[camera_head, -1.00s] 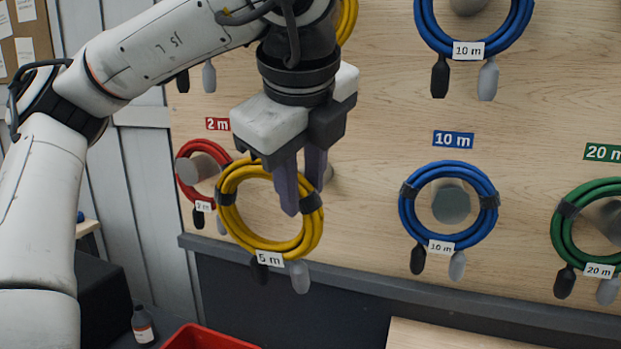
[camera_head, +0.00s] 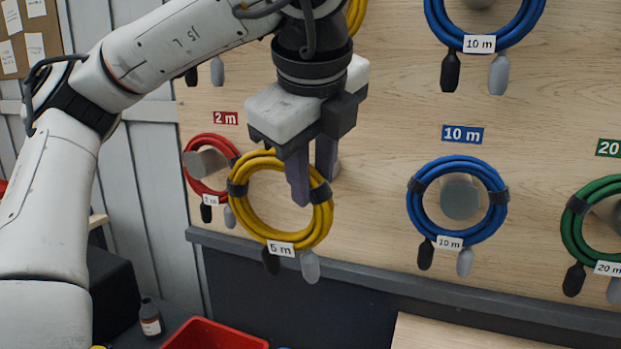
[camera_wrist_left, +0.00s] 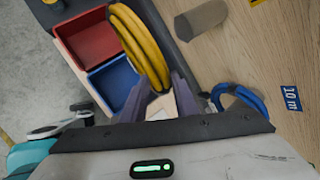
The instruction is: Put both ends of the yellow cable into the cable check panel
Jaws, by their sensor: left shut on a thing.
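The yellow cable (camera_head: 262,230) is a strapped coil with a white 5 m tag. It hangs from my left gripper (camera_head: 313,187), whose dark fingers are shut on its upper right side. A black end (camera_head: 271,262) and a grey end (camera_head: 310,266) dangle below the coil. In the left wrist view the yellow coil (camera_wrist_left: 147,50) sits at the fingers, apart from a bare grey peg (camera_wrist_left: 201,20). I cannot make out the cable check panel in either view. My right gripper is not in view.
A red coil (camera_head: 193,178) hangs just left behind the yellow one. Blue coils (camera_head: 415,215) and a green coil (camera_head: 568,235) hang on the wooden board to the right. Below are a red bin (camera_head: 205,335), a bottle (camera_head: 150,318) and, in the wrist view, a blue bin (camera_wrist_left: 112,82).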

